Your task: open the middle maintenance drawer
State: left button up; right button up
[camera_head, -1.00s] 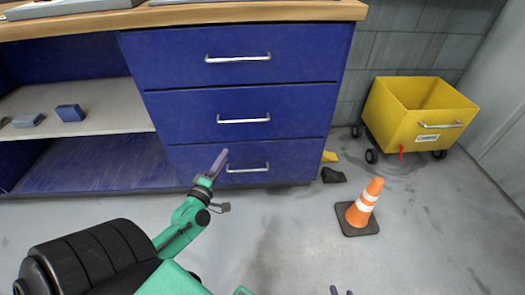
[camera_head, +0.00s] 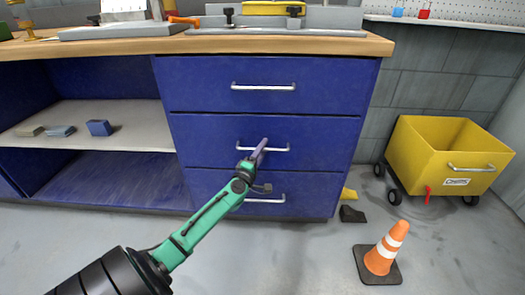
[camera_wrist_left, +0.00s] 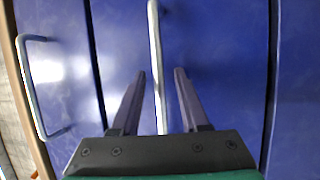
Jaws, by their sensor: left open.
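The middle drawer (camera_head: 210,140) is a blue front with a silver bar handle (camera_head: 280,149), and it is shut flush in the cabinet. My left gripper (camera_head: 262,146) is at this handle, its fingers in front of the bar's middle. In the left wrist view my left gripper (camera_wrist_left: 160,72) is open, one finger on each side of the middle handle (camera_wrist_left: 155,35), with gaps between bar and fingers. The top drawer's handle (camera_wrist_left: 32,90) shows at the left there. My right gripper is not in view.
Blue drawers with silver handles lie above (camera_head: 325,85) and below (camera_head: 310,200). A wooden worktop (camera_head: 120,46) overhangs the cabinet. An orange cone (camera_head: 385,252) and a yellow wheeled bin (camera_head: 430,150) stand to the right.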

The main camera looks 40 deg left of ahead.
pick_arm(q)
grip_shut()
dwell(1.4)
